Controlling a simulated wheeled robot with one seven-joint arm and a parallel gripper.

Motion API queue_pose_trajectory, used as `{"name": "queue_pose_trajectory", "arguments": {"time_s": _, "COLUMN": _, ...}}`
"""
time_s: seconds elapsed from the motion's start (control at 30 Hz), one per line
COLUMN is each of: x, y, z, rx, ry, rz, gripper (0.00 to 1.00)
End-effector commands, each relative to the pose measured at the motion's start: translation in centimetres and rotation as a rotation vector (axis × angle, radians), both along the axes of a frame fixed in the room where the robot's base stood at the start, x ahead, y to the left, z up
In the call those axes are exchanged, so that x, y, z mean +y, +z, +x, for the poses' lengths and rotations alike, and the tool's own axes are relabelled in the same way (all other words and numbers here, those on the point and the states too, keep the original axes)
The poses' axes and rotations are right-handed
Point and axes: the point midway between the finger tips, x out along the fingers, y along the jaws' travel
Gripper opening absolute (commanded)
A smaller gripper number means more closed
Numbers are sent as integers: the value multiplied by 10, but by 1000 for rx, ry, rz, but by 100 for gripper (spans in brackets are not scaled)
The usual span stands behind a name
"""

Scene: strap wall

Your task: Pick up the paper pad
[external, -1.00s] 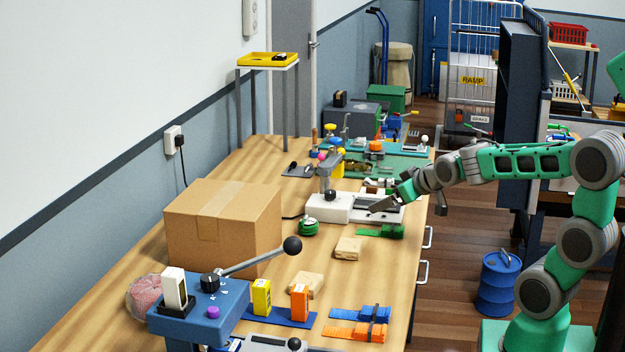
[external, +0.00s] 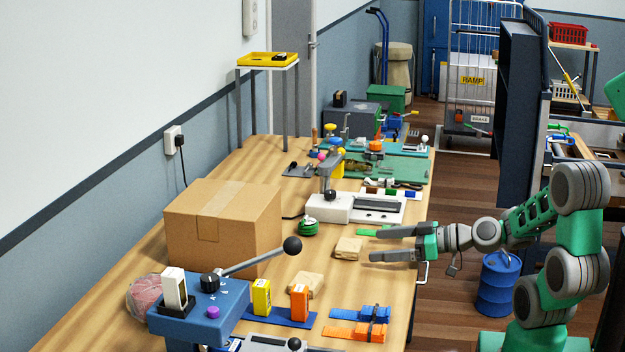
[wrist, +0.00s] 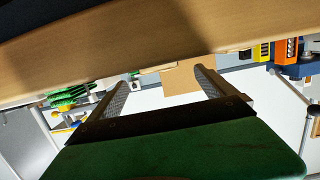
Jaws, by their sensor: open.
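A small tan, crumpled block (external: 348,248), which looks like a folded paper pad, lies on the wooden workbench near its right edge.
A large cardboard box (external: 222,225) stands left of the blocks. Green straps (external: 367,233) lie partly behind my upper finger. A white sealer (external: 355,208) is behind. A blue lever device (external: 198,310), yellow (external: 262,297) and orange blocks (external: 300,304) and straps (external: 358,322) are in front.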

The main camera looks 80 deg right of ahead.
Motion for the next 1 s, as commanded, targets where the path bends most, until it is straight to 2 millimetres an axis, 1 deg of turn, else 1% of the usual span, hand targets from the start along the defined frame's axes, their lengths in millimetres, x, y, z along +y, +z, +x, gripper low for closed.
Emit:
{"name": "queue_pose_trajectory", "arguments": {"time_s": 0.03, "x": 2, "y": -2, "z": 6, "rx": 2, "ry": 7, "rz": 2, "gripper": 95}}
{"name": "queue_pose_trajectory", "arguments": {"time_s": 0.17, "x": 2, "y": -4, "z": 19, "rx": 3, "ry": 6, "rz": 1, "gripper": 95}}
{"name": "queue_pose_trajectory", "arguments": {"time_s": 0.3, "x": 1, "y": -9, "z": 43, "rx": 4, "ry": 9, "rz": 1, "gripper": 95}}
{"name": "queue_pose_trajectory", "arguments": {"time_s": 0.4, "x": 0, "y": -12, "z": 57, "rx": 5, "ry": 6, "rz": 2, "gripper": 95}}
{"name": "queue_pose_trajectory", "arguments": {"time_s": 0.5, "x": -1, "y": -13, "z": 63, "rx": 3, "ry": 2, "rz": 0, "gripper": 95}}
{"name": "queue_pose_trajectory", "arguments": {"time_s": 0.67, "x": -2, "y": -13, "z": 62, "rx": 3, "ry": 0, "rz": 0, "gripper": 95}}
{"name": "queue_pose_trajectory", "arguments": {"time_s": 1.0, "x": -2, "y": -13, "z": 62, "rx": 3, "ry": 0, "rz": 0, "gripper": 67}}
